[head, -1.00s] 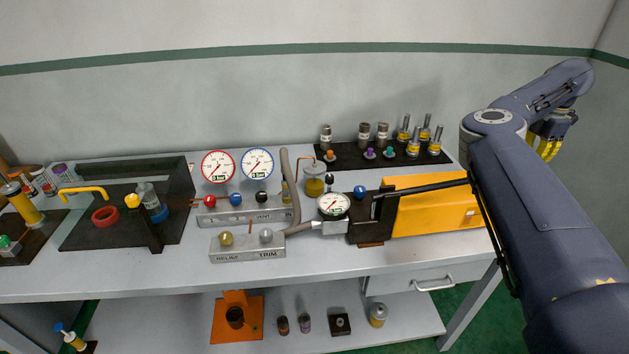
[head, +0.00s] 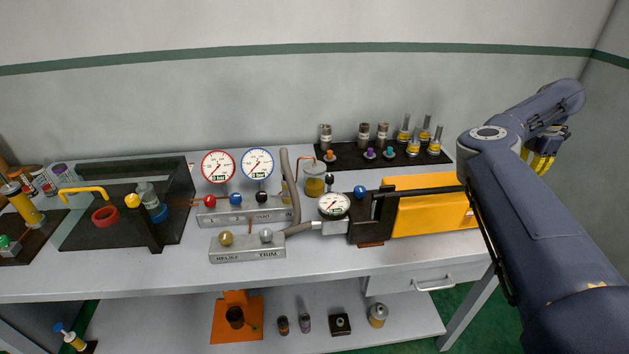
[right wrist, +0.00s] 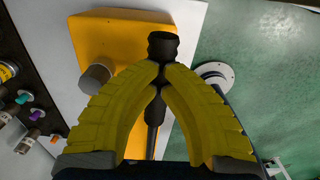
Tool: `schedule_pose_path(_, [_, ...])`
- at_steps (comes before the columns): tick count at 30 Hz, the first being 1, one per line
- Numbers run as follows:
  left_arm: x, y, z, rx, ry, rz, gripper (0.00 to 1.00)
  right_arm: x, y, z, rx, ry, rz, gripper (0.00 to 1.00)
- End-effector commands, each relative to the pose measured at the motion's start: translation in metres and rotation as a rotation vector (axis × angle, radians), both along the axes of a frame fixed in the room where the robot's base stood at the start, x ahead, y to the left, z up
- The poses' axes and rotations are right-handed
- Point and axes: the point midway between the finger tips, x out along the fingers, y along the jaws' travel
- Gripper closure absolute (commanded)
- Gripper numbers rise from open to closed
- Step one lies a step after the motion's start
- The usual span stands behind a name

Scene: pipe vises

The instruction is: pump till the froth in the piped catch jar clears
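The hand pump has a yellow body (head: 430,208) and a long black lever (head: 425,190), whose far end is hidden behind my right arm. My right gripper (head: 543,163) is beyond that arm. In the right wrist view, its yellow fingers (right wrist: 160,72) are closed around the black lever handle (right wrist: 162,45), whose knobbed end sticks out past the fingertips. The piped catch jar (head: 314,187), with a thin copper pipe at its top, stands behind the pump gauge (head: 333,205) and holds yellowish contents; froth is too small to make out. My left gripper is not in view.
Red-rimmed (head: 218,166) and blue-rimmed (head: 257,163) gauges stand over a valve block with coloured knobs. A grey hose (head: 290,180) runs to the pump. A front block (head: 247,253) carries two knobs. A black mat (head: 350,157) holds fittings at the back. A black tray is at left.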

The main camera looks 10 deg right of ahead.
Motion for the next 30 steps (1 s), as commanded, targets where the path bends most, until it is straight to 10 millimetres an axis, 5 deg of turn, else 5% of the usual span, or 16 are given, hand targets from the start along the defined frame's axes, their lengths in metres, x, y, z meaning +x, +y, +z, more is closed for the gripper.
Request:
schedule_pose_path(5, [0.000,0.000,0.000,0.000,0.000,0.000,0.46,0.000,0.000,0.004,-0.001,-0.001,0.000,1.00])
schedule_pose_path(21, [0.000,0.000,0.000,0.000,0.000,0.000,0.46,0.001,0.007,0.069,-0.001,-0.001,0.000,1.00])
schedule_pose_path(30, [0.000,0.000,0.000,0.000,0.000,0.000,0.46,0.000,0.009,0.079,0.000,0.000,0.000,1.00])
